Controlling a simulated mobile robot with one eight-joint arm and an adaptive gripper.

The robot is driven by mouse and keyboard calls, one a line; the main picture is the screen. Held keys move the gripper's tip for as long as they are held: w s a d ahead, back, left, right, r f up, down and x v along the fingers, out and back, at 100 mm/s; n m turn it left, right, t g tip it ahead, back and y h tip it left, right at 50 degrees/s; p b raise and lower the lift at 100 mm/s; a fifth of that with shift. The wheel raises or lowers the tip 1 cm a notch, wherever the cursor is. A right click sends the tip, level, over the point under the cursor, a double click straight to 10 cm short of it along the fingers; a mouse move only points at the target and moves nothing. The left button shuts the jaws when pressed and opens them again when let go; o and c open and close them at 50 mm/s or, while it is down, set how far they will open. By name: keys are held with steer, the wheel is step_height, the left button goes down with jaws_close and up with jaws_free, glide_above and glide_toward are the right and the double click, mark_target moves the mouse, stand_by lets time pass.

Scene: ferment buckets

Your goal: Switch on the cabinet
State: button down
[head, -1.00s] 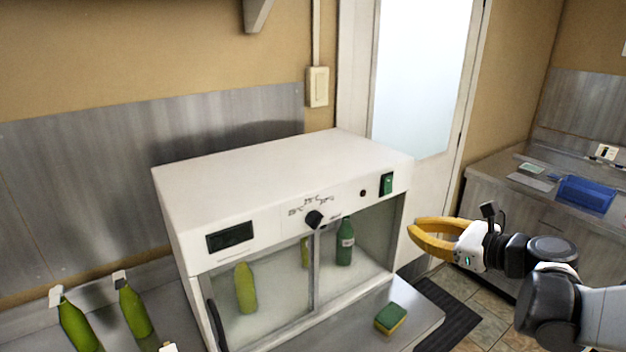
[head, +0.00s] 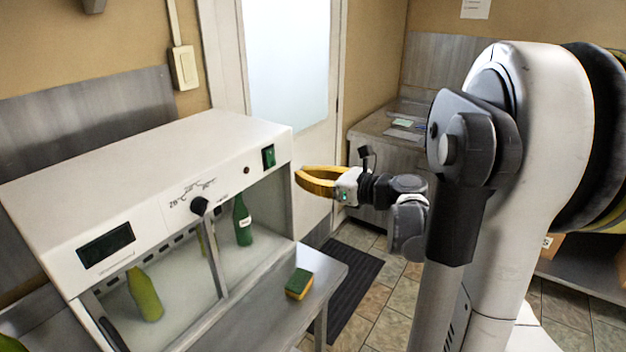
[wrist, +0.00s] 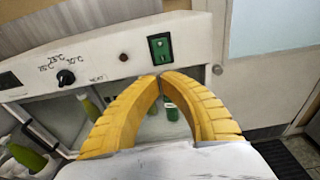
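The white cabinet (head: 150,180) stands on a steel table at the left of the head view. Its front panel carries a green rocker switch (head: 268,156) at the right end, a dark red lamp (head: 246,170), a black knob (head: 199,205) and a dark display (head: 105,246). My gripper (head: 298,180) has yellow fingers and is just right of the cabinet's front right corner, apart from it. In the wrist view the fingertips (wrist: 160,77) meet with nothing between them, and the green switch (wrist: 160,48) shows just above them. The lamp (wrist: 123,57) looks unlit.
A yellow-green sponge (head: 299,283) lies on the table by the cabinet front. A green bottle (head: 242,222) and a yellow-green bottle (head: 145,294) show behind the glass. A dark mat (head: 345,285) lies on the floor. A far counter (head: 375,145) stands behind my gripper.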

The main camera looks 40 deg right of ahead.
mark_target(267, 168)
steer(key=b+x, duration=0.1)
steer(key=x, duration=0.7)
steer(key=shift+w+a, duration=0.1)
steer(key=shift+w, duration=0.1)
steer(key=shift+w+a+f+b, duration=0.15)
steer(key=shift+w+b, duration=0.15)
steer(key=shift+w, duration=0.15)
